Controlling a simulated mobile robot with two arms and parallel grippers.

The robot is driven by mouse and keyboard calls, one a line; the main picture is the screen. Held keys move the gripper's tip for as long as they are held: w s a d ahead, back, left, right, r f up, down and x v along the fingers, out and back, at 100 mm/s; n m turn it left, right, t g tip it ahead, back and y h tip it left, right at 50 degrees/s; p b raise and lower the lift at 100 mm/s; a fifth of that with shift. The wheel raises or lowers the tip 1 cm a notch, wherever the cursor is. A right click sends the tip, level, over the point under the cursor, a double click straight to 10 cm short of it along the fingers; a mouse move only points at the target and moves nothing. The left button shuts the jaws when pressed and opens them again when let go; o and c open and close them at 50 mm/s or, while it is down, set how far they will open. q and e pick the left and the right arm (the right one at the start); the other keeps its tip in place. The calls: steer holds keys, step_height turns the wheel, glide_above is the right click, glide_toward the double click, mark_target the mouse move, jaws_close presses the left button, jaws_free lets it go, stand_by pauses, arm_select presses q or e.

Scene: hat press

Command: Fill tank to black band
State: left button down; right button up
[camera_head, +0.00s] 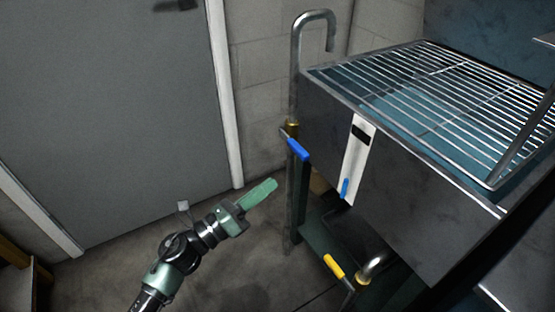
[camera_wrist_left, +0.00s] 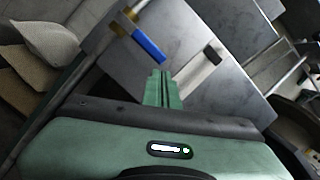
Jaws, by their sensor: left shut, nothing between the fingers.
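A grey metal tank (camera_head: 420,205) stands at the right in the head view. On its front, a white gauge strip (camera_head: 355,160) carries a black band (camera_head: 361,132) near the top and a blue marker (camera_head: 345,188) near the bottom, well below the band. A gooseneck pipe (camera_head: 296,80) bends over the tank's back left corner; no stream shows at its mouth. The blue valve handle (camera_head: 298,149) on this pipe also shows in the left wrist view (camera_wrist_left: 149,46). My left gripper (camera_head: 272,185) is shut and empty, apart from the blue handle, lower and left of it.
A wire rack (camera_head: 440,95) covers the tank top, with bluish liquid seen beneath. A yellow valve handle (camera_head: 334,266) sits on a lower pipe below the tank. A grey door (camera_head: 110,110) is at the left. The floor between is clear.

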mark_target(302, 160)
arm_select(q)
steer(key=x, duration=0.8)
steer(key=shift+d+r, duration=0.2)
steer(key=shift+d, duration=0.05)
steer(key=shift+w+a+r+p, duration=0.2)
steer(key=shift+w+r, duration=0.15)
steer(key=shift+r, duration=0.3)
steer(key=shift+w+a+r+p, duration=0.2)
steer(key=shift+w+r, duration=0.15)
steer(key=shift+r, duration=0.3)
steer(key=shift+w+a+r+p, duration=0.2)
steer(key=shift+w+r, duration=0.15)
steer(key=shift+r, duration=0.35)
arm_select(e)
steer(key=shift+s+d+r+g, duration=0.1)
steer(key=shift+s+r+g, duration=0.15)
steer(key=shift+s, duration=0.25)
steer(key=shift+s+r+g, duration=0.15)
steer(key=shift+s+r, duration=0.1)
steer(key=shift+s, duration=0.25)
